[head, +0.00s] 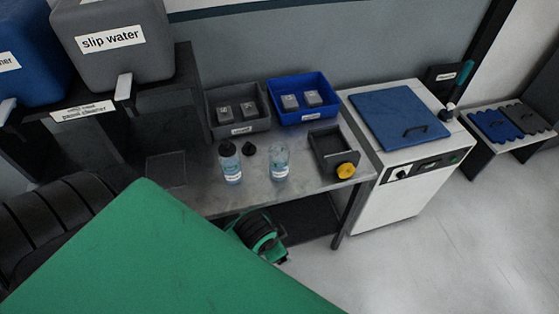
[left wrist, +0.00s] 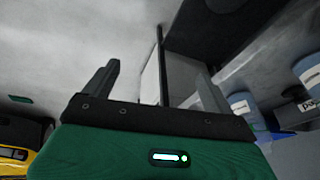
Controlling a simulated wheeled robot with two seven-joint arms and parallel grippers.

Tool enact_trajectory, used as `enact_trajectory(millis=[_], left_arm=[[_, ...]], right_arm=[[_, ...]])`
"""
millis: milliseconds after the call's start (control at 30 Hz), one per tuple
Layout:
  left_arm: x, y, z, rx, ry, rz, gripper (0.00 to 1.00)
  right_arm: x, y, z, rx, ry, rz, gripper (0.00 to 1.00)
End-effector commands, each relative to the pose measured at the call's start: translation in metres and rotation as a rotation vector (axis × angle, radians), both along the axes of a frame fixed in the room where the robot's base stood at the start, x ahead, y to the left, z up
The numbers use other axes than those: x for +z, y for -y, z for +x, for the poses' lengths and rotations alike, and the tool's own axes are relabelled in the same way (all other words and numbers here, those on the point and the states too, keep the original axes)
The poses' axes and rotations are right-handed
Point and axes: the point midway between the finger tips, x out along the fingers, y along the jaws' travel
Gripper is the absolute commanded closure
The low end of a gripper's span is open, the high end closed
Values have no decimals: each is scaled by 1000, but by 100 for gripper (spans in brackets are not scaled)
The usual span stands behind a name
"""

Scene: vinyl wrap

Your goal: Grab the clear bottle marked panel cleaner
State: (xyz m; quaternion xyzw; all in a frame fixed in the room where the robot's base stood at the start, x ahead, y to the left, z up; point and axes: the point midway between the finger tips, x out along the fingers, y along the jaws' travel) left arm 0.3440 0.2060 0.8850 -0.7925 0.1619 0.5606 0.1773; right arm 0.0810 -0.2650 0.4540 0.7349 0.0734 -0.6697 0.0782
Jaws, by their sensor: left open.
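Two clear bottles with pale blue liquid stand upright on the grey workbench (head: 200,199) in the head view. The left bottle (head: 231,163) has a black cap. The right bottle (head: 279,163) has an open-looking top, and a loose black cap (head: 249,149) lies between them. Their labels are too small to read here. In the left wrist view, two bluish bottles (left wrist: 244,110) (left wrist: 309,72) show at the right edge, beyond my fingers. My left gripper (left wrist: 158,76) is open and empty, apart from both bottles. My right gripper is not in view.
Grey bin (head: 239,124) and blue bin (head: 300,112) stand behind the bottles; a dark tray (head: 327,150) with a yellow knob is to their right. A shelf with a grey "slip water" canister (head: 112,58) is at left. A white cabinet (head: 420,180) adjoins the bench.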

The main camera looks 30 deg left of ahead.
Motion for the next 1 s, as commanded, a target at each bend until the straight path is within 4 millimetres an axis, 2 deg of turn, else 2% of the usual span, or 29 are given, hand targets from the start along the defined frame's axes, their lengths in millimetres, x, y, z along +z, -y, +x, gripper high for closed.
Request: enact_trajectory(millis=[33,100,300,467,667,800,1000], left_arm=[[32,5,15,-117,42,32,12],[53,11,26,-261,68,75,12],[87,20,60,-666,120,237,12],[101,13,91,-994,125,412,12],[115,-17,132,-1356,63,649,12],[126,-51,159,-1567,-26,799,12],[142,-95,185,-1758,-153,927,12]], right_arm=[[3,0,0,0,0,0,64],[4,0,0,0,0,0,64],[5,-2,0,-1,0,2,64],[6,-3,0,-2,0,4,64],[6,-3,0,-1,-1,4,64],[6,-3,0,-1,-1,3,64],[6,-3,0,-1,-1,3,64]])
